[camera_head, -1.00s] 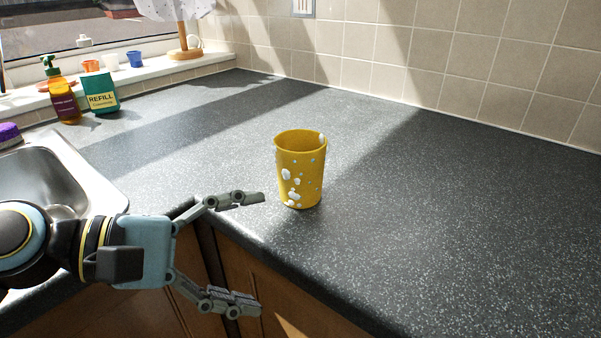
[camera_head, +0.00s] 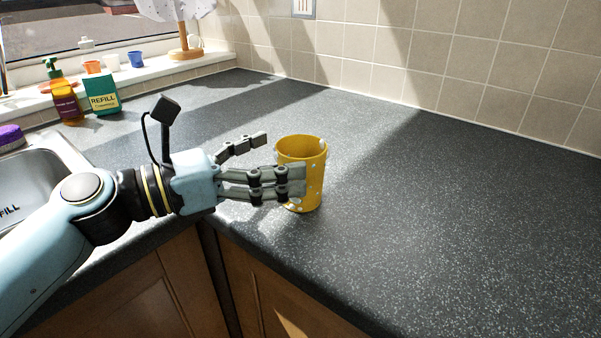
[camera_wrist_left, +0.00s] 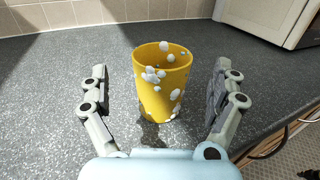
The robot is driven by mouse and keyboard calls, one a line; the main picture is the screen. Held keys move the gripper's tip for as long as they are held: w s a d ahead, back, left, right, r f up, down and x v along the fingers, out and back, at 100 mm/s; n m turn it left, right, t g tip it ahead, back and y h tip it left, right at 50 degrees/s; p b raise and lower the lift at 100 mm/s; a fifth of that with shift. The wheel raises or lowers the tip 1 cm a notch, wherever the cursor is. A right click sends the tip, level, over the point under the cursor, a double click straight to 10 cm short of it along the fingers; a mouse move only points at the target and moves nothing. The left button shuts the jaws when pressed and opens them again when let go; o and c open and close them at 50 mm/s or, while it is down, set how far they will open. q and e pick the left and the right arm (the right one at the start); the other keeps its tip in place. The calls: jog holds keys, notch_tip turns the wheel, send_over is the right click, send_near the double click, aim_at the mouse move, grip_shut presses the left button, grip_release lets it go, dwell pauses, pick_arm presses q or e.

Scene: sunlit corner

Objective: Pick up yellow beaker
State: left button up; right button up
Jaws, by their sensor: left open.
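The yellow beaker (camera_head: 311,177) stands upright on the dark speckled worktop, with white foam spots on its side. My left gripper (camera_head: 283,160) is open at its left, and the near fingers hide part of the beaker's front in the head view. In the left wrist view the beaker (camera_wrist_left: 162,84) stands between the two spread fingers (camera_wrist_left: 158,90), with a gap on each side. No contact shows there. My right gripper is not in view.
A metal sink (camera_head: 40,170) lies at the left. A soap bottle (camera_head: 66,98) and a green refill pack (camera_head: 102,95) stand by the window sill. The worktop (camera_head: 430,210) right of the beaker is clear up to the tiled wall (camera_head: 440,60).

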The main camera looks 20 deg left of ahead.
aim_at(320, 144)
pick_arm(q)
jog(key=x, duration=0.4)
jog(key=shift+w+d+r, duration=0.1)
jog(key=shift+d+r, duration=0.05)
jog(key=shift+d, duration=0.15)
jog(key=c, duration=1.2)
jog(key=shift+c, duration=0.2)
jog(key=shift+p, duration=0.3)
